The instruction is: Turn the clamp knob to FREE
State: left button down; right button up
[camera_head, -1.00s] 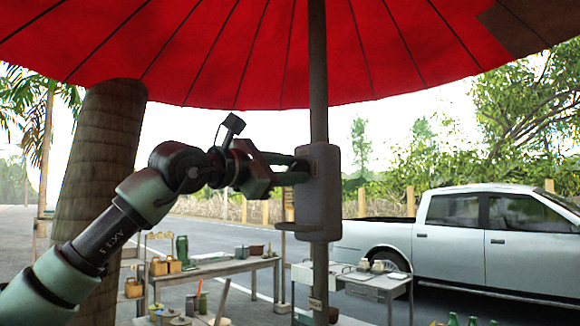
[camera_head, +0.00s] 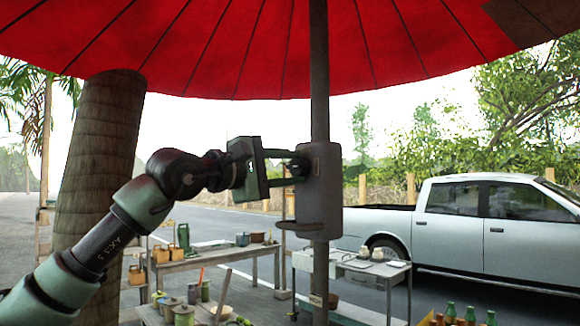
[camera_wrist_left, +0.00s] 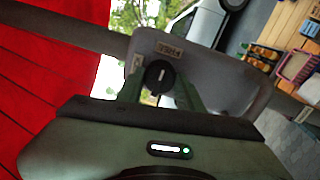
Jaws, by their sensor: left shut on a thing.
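The clamp is a grey rounded block (camera_head: 322,190) on the umbrella pole. Its dark round knob (camera_wrist_left: 158,75) shows in the left wrist view with a short white mark on its face. A small label (camera_wrist_left: 168,50) that seems to read FREE, upside down, sits just above the knob. A second, smaller label (camera_wrist_left: 137,63) sits to the knob's left and is too small to read. My left gripper (camera_head: 297,168) reaches the clamp's left side, its fingers on either side of the knob and shut on it. My right gripper is in no view.
The pole (camera_head: 319,70) rises to the red umbrella (camera_head: 220,45) overhead. A small ledge (camera_head: 297,226) juts left from the clamp's lower part, below my gripper. Tables with pots (camera_head: 215,262) stand lower down. A pickup (camera_head: 480,235) is parked behind at right.

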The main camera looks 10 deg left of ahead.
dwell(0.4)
pick_arm(q)
jog(key=c, duration=0.9)
grip_release()
jog(key=shift+s, duration=0.1)
jog(key=shift+s+a+f+b, duration=0.15)
jog(key=shift+s+a+b, duration=0.05)
jog(key=shift+s+b, duration=0.1)
jog(key=b+v, duration=0.3)
jog(key=v, duration=0.4)
